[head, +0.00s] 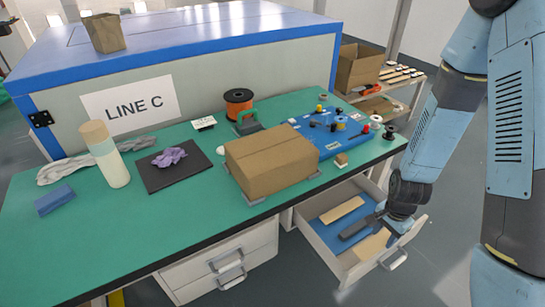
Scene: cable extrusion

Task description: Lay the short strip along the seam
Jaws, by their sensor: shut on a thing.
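My gripper (377,217) reaches down from the right into the open drawer (312,238). It is shut on a short dark grey piece (354,229), which lies over the drawer's blue lining; whether it touches the lining is hard to tell. I cannot tell which piece is the short strip. A cardboard box (270,165) on the bench shows a lengthwise line on top; no other seam is clear.
The green bench top (110,240) holds a bottle (110,165), a black mat (190,176) with a purple cloth, an orange spool (238,102) and a blue tray (340,147) of small parts. Closed drawers (215,265) are left of the open one. The bench's front left is clear.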

